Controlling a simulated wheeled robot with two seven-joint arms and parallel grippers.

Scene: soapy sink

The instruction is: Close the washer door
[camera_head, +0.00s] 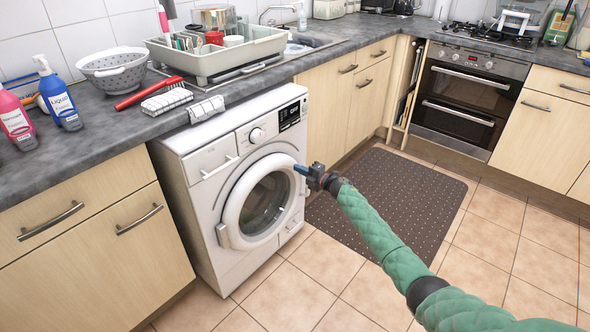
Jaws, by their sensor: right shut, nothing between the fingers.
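The white washer (200,205) stands under the counter, its front facing right and toward me. Its round door (232,213) has a white ring and a dark glass (265,203). The door lies against or very close to the front; I cannot tell whether it is latched. My right gripper (302,170), on a green-sleeved arm, is at the upper right edge of the door ring. Its blue fingertips are together and hold nothing. They overlap the door's edge in the picture; contact is unclear. My left gripper is not in view.
A dark dotted mat (390,200) lies on the tiled floor behind my right arm. The counter (95,140) above holds a dish rack (222,60), a colander (113,72) and soap bottles (57,98). An oven (465,98) stands at the back. The floor before the washer is clear.

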